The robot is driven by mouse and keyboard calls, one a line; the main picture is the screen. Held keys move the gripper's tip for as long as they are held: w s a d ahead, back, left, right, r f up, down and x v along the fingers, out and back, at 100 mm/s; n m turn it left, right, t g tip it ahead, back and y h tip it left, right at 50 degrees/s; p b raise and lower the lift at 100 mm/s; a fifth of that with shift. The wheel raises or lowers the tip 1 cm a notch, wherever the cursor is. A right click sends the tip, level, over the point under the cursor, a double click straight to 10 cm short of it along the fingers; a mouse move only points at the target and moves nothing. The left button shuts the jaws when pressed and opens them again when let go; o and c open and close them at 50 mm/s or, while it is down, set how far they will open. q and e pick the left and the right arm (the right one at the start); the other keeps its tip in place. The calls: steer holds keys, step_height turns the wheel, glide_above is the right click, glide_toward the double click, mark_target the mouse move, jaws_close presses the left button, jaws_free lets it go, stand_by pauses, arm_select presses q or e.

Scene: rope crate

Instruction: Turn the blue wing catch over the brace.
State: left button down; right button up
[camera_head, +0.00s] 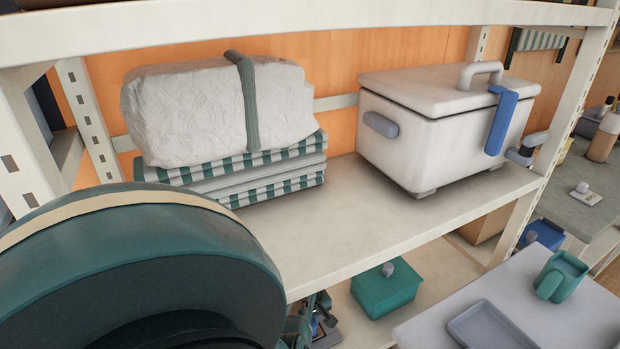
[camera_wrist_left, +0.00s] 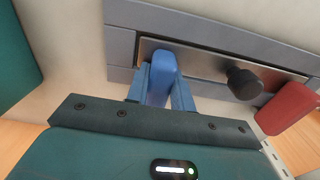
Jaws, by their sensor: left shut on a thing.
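In the left wrist view, the blue wing catch (camera_wrist_left: 163,72) stands between the two blue fingers of my left gripper (camera_wrist_left: 161,92). The gripper is shut on it. The catch's rounded upper end overlaps the left part of a metal strip, which looks like the brace (camera_wrist_left: 208,65). The strip lies in a grey frame. I cannot tell whether the catch touches the strip. The catch's lower part is hidden by the fingers and gripper body. In the head view, my dark green arm fills the lower left, and the catch cannot be made out. My right gripper is not in view.
In the wrist view, a black knob (camera_wrist_left: 244,83) sticks out from the strip, and a red piece (camera_wrist_left: 292,104) is at the right. In the head view, a white lidded box (camera_head: 440,130) and wrapped bundle (camera_head: 200,110) stand on the shelf. A teal box (camera_head: 385,290) is below.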

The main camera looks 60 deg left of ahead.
arm_select(q)
steer(key=shift+s+f, duration=0.1)
steer(key=shift+s, duration=0.05)
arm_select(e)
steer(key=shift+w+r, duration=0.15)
arm_select(q)
steer(key=c, duration=1.2)
jaws_free()
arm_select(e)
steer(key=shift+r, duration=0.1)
arm_select(q)
steer(key=shift+r, duration=0.45)
step_height(320, 180, up, 6)
steer(key=p, duration=0.2)
steer(key=shift+r+p, duration=0.1)
steer(key=shift+p, duration=0.2)
steer(key=shift+r, duration=0.3)
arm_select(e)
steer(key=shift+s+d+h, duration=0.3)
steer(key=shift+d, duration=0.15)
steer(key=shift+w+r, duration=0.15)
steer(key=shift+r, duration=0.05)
